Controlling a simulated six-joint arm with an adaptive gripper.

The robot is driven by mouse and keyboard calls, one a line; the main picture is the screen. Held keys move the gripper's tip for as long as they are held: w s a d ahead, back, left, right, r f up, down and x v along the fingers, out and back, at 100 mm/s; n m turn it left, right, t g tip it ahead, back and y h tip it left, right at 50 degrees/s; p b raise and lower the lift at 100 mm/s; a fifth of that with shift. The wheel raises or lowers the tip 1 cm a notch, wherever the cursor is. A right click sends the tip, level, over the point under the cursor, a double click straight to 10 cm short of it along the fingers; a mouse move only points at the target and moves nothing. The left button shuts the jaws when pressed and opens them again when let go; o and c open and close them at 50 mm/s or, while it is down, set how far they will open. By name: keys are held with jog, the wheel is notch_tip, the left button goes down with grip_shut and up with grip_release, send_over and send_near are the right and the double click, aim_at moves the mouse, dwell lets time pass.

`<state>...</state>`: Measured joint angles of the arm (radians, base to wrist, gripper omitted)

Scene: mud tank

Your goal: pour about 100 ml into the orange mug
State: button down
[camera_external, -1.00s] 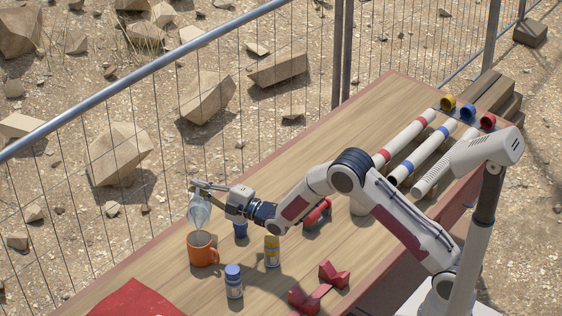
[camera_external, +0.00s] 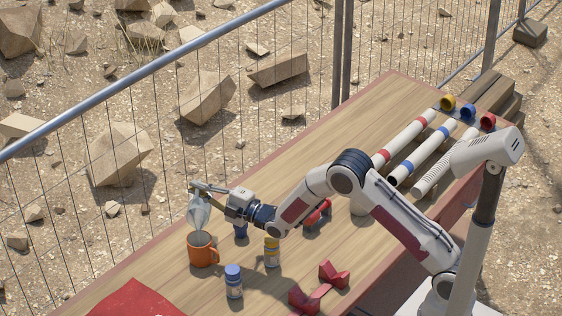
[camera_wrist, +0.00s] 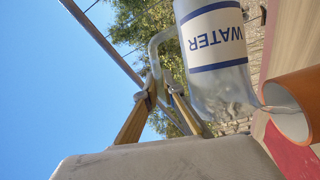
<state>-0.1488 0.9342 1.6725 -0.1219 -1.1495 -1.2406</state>
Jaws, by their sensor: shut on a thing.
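The orange mug (camera_external: 202,250) stands upright on the wooden table, and its rim also shows at the right of the wrist view (camera_wrist: 292,103). My gripper (camera_external: 203,187) is shut on the handle of a clear jug (camera_external: 198,212). In the wrist view the jug (camera_wrist: 222,90) carries a "WATER" label and its handle sits between my fingers (camera_wrist: 160,92). The jug is tilted steeply, with its mouth just above the mug's opening. A thin clear stream seems to run from its lip toward the mug. The level inside the mug is hidden.
A blue-capped bottle (camera_external: 233,282) and a yellow container (camera_external: 272,252) stand right of the mug. A blue item (camera_external: 240,230) is partly hidden below my wrist. A red cloth (camera_external: 135,299) lies in front. Red blocks (camera_external: 333,273) and long tubes (camera_external: 405,138) lie farther right.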

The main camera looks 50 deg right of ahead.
jog(key=shift+w+d+f+m+g+h, duration=0.15)
jog(key=shift+w+d+f+m, duration=0.15)
jog(key=shift+w+d+m, duration=0.25)
jog(key=shift+w+d+f+m+g+h, duration=0.15)
jog(key=shift+w+d+f+m, duration=0.2)
jog(key=shift+d, duration=0.3)
jog(key=shift+w+d+f+m+g, duration=0.5)
jog(key=shift+w+d+f+m, duration=0.25)
jog(key=shift+m, duration=0.35)
jog(key=shift+w+d+f+m+g, duration=0.1)
jog(key=shift+d+f+m+g, duration=0.1)
jog(key=shift+f+m, duration=0.2)
jog(key=shift+w+d+f+m+g, duration=0.1)
jog(key=shift+f+m+g, duration=0.15)
jog(key=shift+f, duration=0.3)
